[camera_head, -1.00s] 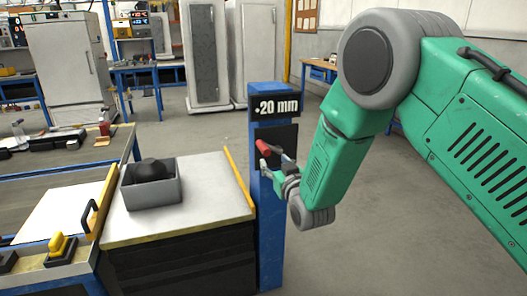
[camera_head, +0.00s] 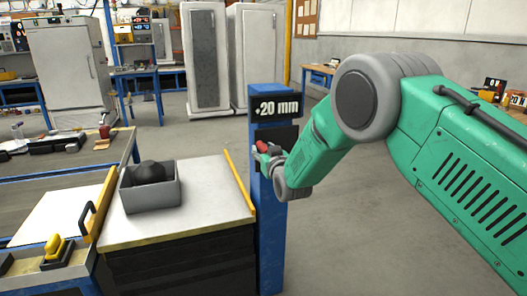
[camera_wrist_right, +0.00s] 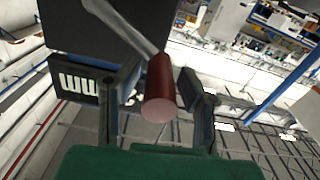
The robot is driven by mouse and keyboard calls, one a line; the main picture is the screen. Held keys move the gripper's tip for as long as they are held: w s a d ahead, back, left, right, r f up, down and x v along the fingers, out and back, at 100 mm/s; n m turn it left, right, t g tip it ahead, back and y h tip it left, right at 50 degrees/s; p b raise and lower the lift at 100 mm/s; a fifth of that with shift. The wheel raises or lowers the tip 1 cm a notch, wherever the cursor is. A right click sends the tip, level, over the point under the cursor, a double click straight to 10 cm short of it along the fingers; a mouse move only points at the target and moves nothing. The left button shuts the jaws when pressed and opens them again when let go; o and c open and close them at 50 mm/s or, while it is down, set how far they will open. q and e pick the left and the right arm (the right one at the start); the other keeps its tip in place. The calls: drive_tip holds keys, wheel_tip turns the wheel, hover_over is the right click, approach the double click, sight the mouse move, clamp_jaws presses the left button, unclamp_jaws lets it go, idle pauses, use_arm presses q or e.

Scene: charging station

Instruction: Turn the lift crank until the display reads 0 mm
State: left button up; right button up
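The lift crank's red handle (camera_head: 263,146) is on the front of the blue post (camera_head: 270,230). The display (camera_head: 276,108) at the post's top reads 20 mm with a small sign in front, too small to tell for sure. My right gripper (camera_head: 262,157) is at the handle. In the right wrist view, the red handle (camera_wrist_right: 160,85) on its grey crank arm (camera_wrist_right: 122,22) lies between the two fingers of my right gripper (camera_wrist_right: 162,72). The fingers stand apart, with a gap visible beside the handle. My left gripper is not in view.
A workbench (camera_head: 190,226) with a grey bin (camera_head: 150,198) holding a dark object stands left of the post. A yellow strip (camera_head: 239,182) runs along the bench's edge beside the post. Grey cabinets (camera_head: 205,60) stand behind. The floor right of the post is clear.

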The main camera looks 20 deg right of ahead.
clamp_jaws()
drive_tip(key=shift+r, duration=0.1)
drive_tip(key=shift+d+r+m+p, duration=0.4)
drive_tip(key=shift+r+m+p, duration=0.1)
drive_tip(key=shift+m, duration=0.4)
drive_tip(key=d+m+b, duration=0.6)
drive_tip(key=d+m, duration=0.6)
drive_tip(key=m, duration=0.6)
drive_tip(key=shift+w+r+b, duration=0.2)
drive_tip(key=shift+r+b, duration=0.05)
drive_tip(key=shift+b, duration=0.1)
drive_tip(key=shift+d, duration=0.15)
